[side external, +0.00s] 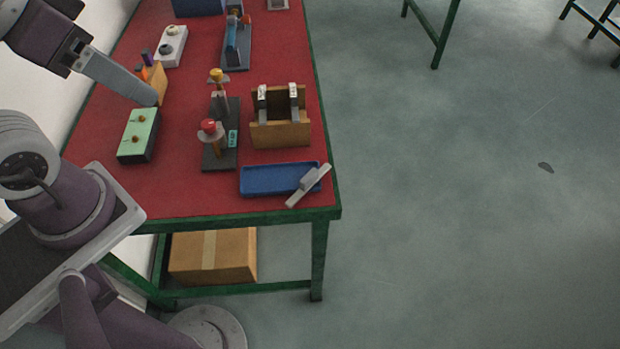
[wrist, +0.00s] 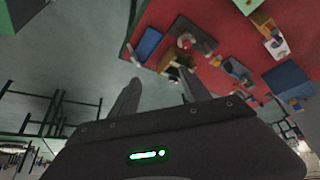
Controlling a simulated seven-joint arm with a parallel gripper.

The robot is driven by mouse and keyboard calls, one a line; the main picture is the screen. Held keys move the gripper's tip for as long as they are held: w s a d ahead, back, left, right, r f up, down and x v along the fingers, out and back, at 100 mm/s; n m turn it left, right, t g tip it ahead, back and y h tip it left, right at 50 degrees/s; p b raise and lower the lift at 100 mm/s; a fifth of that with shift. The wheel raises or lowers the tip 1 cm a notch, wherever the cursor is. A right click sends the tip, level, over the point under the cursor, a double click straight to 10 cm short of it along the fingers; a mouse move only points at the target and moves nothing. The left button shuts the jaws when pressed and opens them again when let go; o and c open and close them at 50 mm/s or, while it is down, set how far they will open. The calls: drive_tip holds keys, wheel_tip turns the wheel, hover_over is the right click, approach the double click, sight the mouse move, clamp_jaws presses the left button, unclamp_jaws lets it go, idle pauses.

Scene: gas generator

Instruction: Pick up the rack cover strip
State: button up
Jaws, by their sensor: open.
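A light grey strip (side external: 309,186), which looks like the rack cover strip, lies slantwise across the right end of a shallow blue tray (side external: 268,180) near the table's front right corner. Its lower end sticks out past the tray's front edge. My gripper (side external: 150,96) hangs over the left side of the table, well away from the strip. In the wrist view its two fingers (wrist: 158,92) are apart with nothing between them.
A wooden rack (side external: 281,133) holding two metal-topped pieces stands behind the tray. Left of it are a dark stand with a red knob (side external: 209,127) and a green-topped box (side external: 139,135). More equipment stands farther back. The red tabletop (side external: 190,195) is clear at front left.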

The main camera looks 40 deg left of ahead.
drive_tip(key=shift+c, duration=1)
drive_tip(key=g, duration=0.5)
hover_over(309, 175)
drive_tip(key=s+a, duration=0.1)
drive_tip(key=a, duration=0.2)
wheel_tip(309, 175, down, 17)
drive_tip(key=shift+g, duration=0.3)
drive_tip(key=d+f, duration=0.1)
drive_tip(key=f, duration=0.3)
drive_tip(key=d+f, duration=0.1)
drive_tip(key=f, duration=0.3)
drive_tip(key=w+d+f, duration=0.1)
drive_tip(key=f, duration=0.4)
drive_tip(key=shift+f, duration=0.4)
clamp_jaws()
